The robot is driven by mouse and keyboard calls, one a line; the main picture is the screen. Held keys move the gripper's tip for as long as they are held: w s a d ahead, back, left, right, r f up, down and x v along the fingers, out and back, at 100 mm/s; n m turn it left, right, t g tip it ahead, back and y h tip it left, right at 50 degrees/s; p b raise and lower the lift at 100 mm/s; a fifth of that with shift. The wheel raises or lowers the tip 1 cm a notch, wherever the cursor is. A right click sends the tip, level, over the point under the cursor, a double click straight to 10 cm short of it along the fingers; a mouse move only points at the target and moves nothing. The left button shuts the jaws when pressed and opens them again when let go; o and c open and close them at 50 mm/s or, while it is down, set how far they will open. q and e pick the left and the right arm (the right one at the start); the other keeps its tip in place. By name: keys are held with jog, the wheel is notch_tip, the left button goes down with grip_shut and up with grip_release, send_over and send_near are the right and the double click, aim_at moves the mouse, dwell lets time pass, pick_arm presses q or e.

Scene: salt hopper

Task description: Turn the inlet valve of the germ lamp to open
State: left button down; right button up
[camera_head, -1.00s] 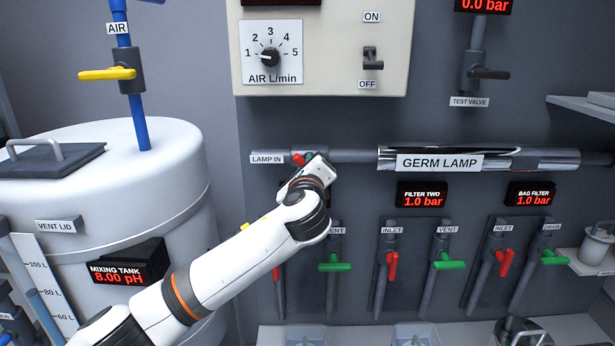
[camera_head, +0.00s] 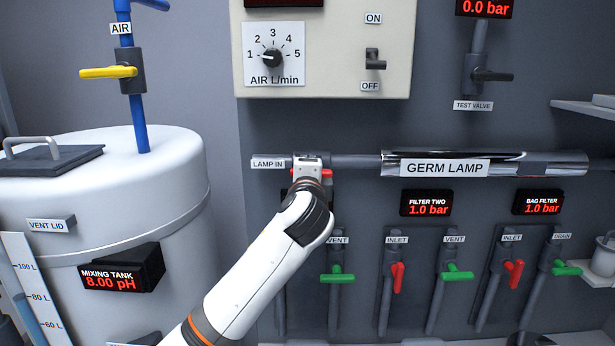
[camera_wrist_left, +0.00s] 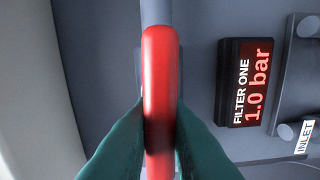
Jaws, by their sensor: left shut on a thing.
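The lamp's inlet valve has a red handle (camera_head: 326,172), on the pipe beside the LAMP IN label (camera_head: 268,164). My left gripper (camera_head: 309,172) covers the handle's middle in the head view, with red showing at both sides. In the left wrist view, the red handle (camera_wrist_left: 161,70) lies in line with the grey pipe behind it, and the teal fingers (camera_wrist_left: 161,130) are shut on it from both sides. The germ lamp (camera_head: 445,167) is the shiny tube to the right. My right gripper is not in view.
Below are several red and green valve handles, including a green vent handle (camera_head: 338,274). The FILTER ONE display (camera_wrist_left: 250,83) is close to my left gripper. The white mixing tank (camera_head: 130,200) stands left.

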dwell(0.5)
pick_arm(q)
jog(key=c, duration=1.4)
grip_release()
jog(key=s+b, duration=0.3)
jog(key=s, duration=0.9)
jog(key=shift+b, duration=0.4)
jog(key=shift+f, duration=0.1)
